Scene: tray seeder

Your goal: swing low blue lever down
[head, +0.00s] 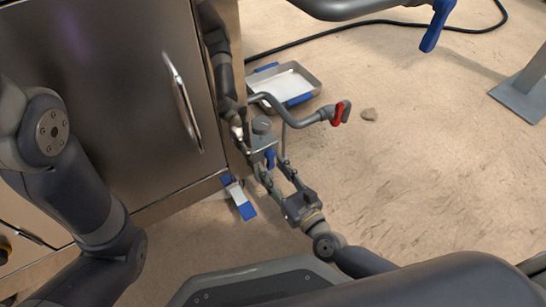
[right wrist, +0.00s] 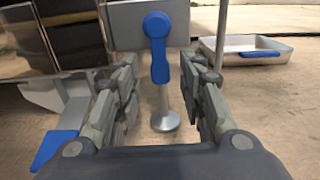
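The low blue lever (head: 270,158) is on a grey metal block (head: 262,142) beside the steel cabinet. In the right wrist view the lever (right wrist: 160,62) hangs straight down from its round pivot on the block's face. My right gripper (head: 275,170) is open in front of it. In the right wrist view its fingers (right wrist: 160,82) stand apart on either side of the lever, with a gap on each side.
A bent pipe with a red lever (head: 338,112) rises behind the block. A blue-ended pedal (head: 245,210) sits left of my right gripper. A steel tray (head: 313,80) lies on the floor behind. Another blue lever (head: 436,25) hangs at upper right. Floor at right is mostly clear.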

